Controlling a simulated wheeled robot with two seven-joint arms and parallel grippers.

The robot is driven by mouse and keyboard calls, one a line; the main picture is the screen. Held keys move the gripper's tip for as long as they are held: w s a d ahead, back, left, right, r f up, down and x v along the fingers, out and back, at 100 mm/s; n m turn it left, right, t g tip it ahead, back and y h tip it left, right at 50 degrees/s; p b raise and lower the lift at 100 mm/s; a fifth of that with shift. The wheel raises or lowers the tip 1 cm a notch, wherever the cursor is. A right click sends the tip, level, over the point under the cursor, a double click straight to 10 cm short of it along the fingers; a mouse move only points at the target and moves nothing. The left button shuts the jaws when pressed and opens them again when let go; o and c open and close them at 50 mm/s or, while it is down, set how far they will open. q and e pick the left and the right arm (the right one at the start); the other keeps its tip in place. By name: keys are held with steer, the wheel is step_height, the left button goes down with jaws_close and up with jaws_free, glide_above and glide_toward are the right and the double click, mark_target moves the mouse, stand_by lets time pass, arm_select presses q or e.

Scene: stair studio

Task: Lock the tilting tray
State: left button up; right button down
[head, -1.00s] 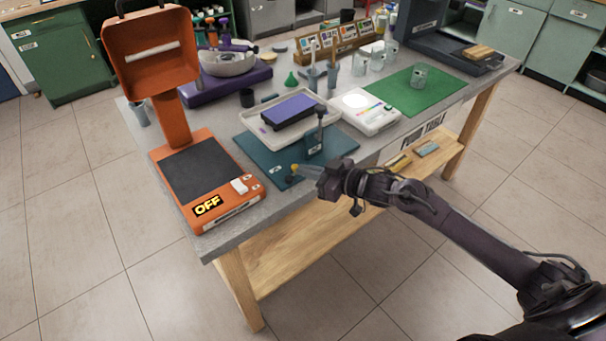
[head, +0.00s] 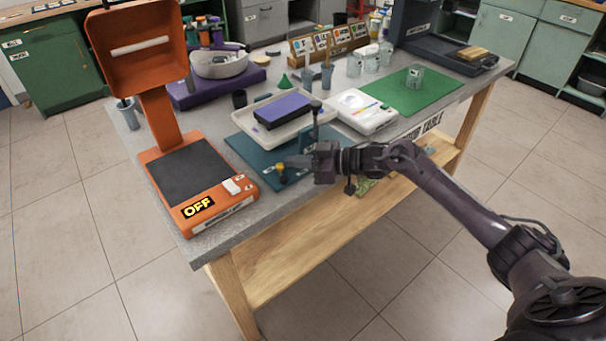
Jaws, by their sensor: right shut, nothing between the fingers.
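The pale tilting tray (head: 258,129) rests above a teal base (head: 245,149) on the table, with a purple block (head: 283,109) on it. Its tilt is hard to judge. A dark upright post (head: 314,120) stands at its right front. A small knob with a yellow top (head: 281,170) stands near the front of the base. My right gripper (head: 288,162) is shut and empty, coming in from the right. Its fingertips are close to the knob; I cannot tell whether they touch it. The gripper hides part of the base. My left gripper is out of view.
An orange device (head: 193,170) marked OFF, with a raised hood (head: 138,50), stands left of the base. A white device (head: 362,112) and green mat (head: 415,95) with a glass are on the right. Cups and a small green funnel stand behind the tray.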

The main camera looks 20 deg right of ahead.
steer(key=shift+w+a, duration=0.4)
steer(key=shift+w, duration=0.15)
steer(key=shift+a, duration=0.1)
stand_by(1.4)
steer(key=v, duration=0.7)
steer(key=shift+s+d+b, duration=0.2)
steer(key=shift+d+b, duration=0.1)
steer(key=shift+d, duration=0.05)
